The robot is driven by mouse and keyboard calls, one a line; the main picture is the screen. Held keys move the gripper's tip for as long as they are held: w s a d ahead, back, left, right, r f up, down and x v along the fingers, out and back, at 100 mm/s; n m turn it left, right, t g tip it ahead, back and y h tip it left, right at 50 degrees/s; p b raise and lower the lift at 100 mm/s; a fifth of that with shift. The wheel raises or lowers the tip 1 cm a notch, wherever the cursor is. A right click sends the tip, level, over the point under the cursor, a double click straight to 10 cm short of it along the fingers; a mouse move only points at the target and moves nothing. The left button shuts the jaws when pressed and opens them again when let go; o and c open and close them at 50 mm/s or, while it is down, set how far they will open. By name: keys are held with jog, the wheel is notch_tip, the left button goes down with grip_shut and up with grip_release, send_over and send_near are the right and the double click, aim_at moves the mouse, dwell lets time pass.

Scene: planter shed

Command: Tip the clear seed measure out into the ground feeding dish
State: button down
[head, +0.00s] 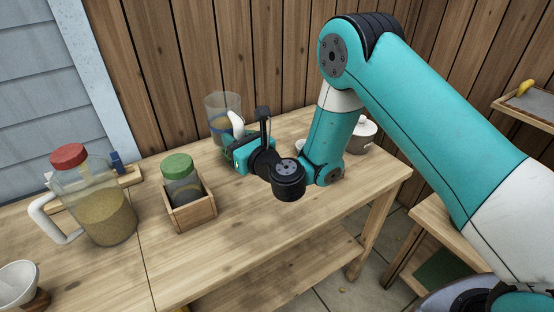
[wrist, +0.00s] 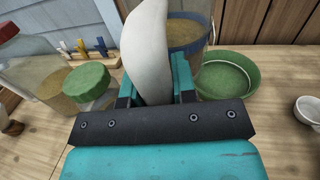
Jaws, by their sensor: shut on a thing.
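The clear seed measure (head: 220,108) is a see-through cup with a white handle (head: 236,123), at the back of the table in the head view. My gripper (head: 240,148) is shut on that handle. In the wrist view the white handle (wrist: 148,45) rises between the fingers, and the measure (wrist: 190,30) behind it shows tan contents and a blue band. It looks upright; whether it touches the table I cannot tell. A round green dish (wrist: 230,76), likely the feeding dish, sits right of the measure in the wrist view. My gripper mostly hides it in the head view.
A red-lidded seed jar (head: 108,215) and a green-lidded jar (head: 180,182) in a wooden box (head: 192,215) stand left. A lidded white pot (head: 363,133) and small white cup (wrist: 309,111) stand right. A white bowl (head: 17,283) is front left. The table's front middle is clear.

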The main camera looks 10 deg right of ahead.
jog(key=w+d+f+g, duration=0.1)
jog(key=w+d+f, duration=0.1)
jog(key=d+f, duration=0.4)
jog(key=d, duration=0.3)
jog(key=shift+w+d+g+h, duration=0.2)
jog(key=shift+d+g+h, duration=0.05)
jog(key=shift+g+h, duration=0.05)
jog(key=shift+f+p, duration=0.15)
jog(key=shift+p, duration=0.35)
jog(key=shift+s+d+f+g+p, duration=0.15)
jog(key=shift+f+g+p, duration=0.15)
jog(key=shift+p, duration=0.25)
